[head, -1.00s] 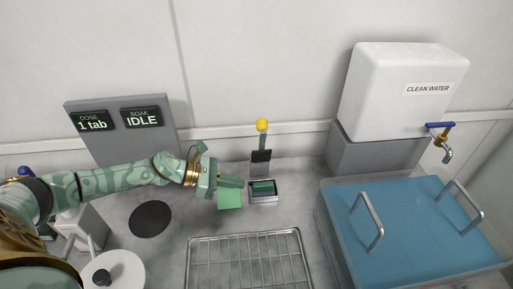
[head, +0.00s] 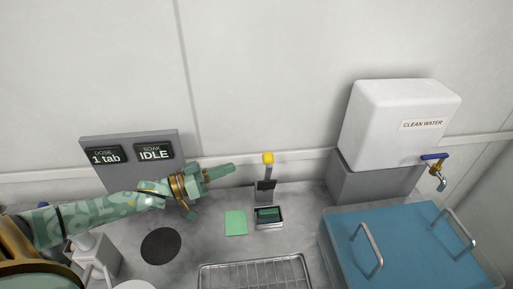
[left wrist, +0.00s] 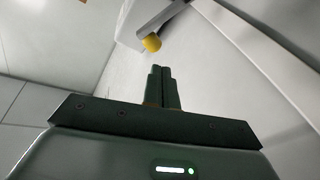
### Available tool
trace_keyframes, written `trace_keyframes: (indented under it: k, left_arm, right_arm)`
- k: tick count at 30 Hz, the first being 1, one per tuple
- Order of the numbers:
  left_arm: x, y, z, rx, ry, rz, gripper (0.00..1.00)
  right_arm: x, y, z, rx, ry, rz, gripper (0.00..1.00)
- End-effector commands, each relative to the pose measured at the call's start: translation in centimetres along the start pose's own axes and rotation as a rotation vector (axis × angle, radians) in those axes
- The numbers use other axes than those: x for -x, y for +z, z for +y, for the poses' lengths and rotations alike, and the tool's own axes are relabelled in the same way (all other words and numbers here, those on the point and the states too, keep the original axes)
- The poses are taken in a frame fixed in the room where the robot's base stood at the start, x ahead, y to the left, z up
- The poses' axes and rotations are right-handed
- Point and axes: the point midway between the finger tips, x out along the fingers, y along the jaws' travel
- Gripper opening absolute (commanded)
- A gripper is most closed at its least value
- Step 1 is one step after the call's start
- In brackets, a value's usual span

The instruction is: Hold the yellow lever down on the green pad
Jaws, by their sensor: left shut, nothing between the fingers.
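The yellow lever knob (head: 268,159) tops an upright grey stem behind a small metal tray (head: 270,227). It also shows in the left wrist view (left wrist: 152,44), just beyond my fingertips. In the tray lies a dark green block (head: 268,213). A flat light green square (head: 236,223) lies on the counter just left of the tray; I cannot tell which of the two is the pad. My left gripper (head: 232,167) is shut and empty, pointing right toward the knob with a gap between them. It also shows in the left wrist view (left wrist: 162,70). My right gripper is out of view.
A panel (head: 130,140) reads "1 tab" and "IDLE" at the left. A black disc (head: 161,246) lies below my arm. A wire rack (head: 255,275) is at the front. A blue-lidded tub (head: 400,245) and a white water tank (head: 400,125) stand at the right.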

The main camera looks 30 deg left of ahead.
Motion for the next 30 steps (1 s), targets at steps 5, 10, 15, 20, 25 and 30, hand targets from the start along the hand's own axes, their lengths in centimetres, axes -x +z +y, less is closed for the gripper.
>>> trace_keyframes:
  k: [5,10,15,20,25,30]
  left_arm:
    - [-0.1,-0.9,-0.3,0.506,-0.007,0.042,0.00]
    - [-0.1,-1.0,-0.3,0.765,-0.004,0.050,0.00]
    - [-0.1,-0.9,-0.4,0.839,-0.003,0.049,0.00]
    - [-0.1,-0.9,-0.3,0.839,-0.003,0.049,0.00]
    - [-0.4,-0.9,-0.4,0.837,-0.002,0.049,0.00]
    - [-2.4,-1.0,-0.4,0.836,0.000,0.051,0.00]
  right_arm:
    - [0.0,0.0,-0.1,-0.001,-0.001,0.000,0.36]
    - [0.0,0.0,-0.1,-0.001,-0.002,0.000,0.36]
    - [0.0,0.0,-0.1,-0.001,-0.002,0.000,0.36]
    - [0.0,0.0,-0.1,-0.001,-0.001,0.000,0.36]
    - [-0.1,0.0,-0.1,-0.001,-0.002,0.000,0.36]
    - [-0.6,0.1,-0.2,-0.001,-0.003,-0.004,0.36]
